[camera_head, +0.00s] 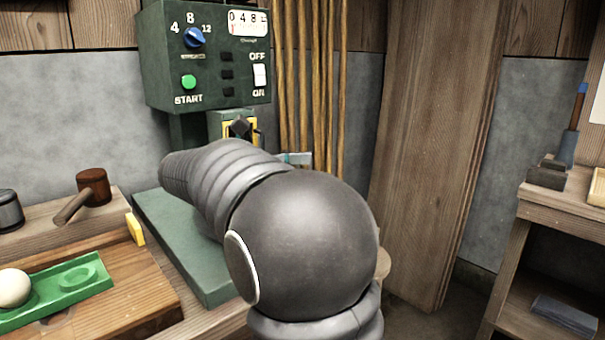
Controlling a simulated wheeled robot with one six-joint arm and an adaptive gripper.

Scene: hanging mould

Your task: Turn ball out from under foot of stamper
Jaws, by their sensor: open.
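The stamper is a dark green machine with a control box (205,55) at the upper middle and a green base plate (175,245) on the bench. Its foot and the space under it are hidden behind my arm, and I see no ball there. A yellow-framed part with a dark knob (240,128) shows below the control box. A white ball (14,288) sits in a green tray (96,285) at the lower left, beside an empty ring-shaped recess. My gripper is not visible; my arm reaches across the middle toward the stamper.
The tray lies on a wooden board (150,297) with a yellow block (136,229) at its corner. A mallet (90,190) and a grey cylinder (9,211) stand behind. A wooden post (435,150) and a shelf (560,222) are at the right.

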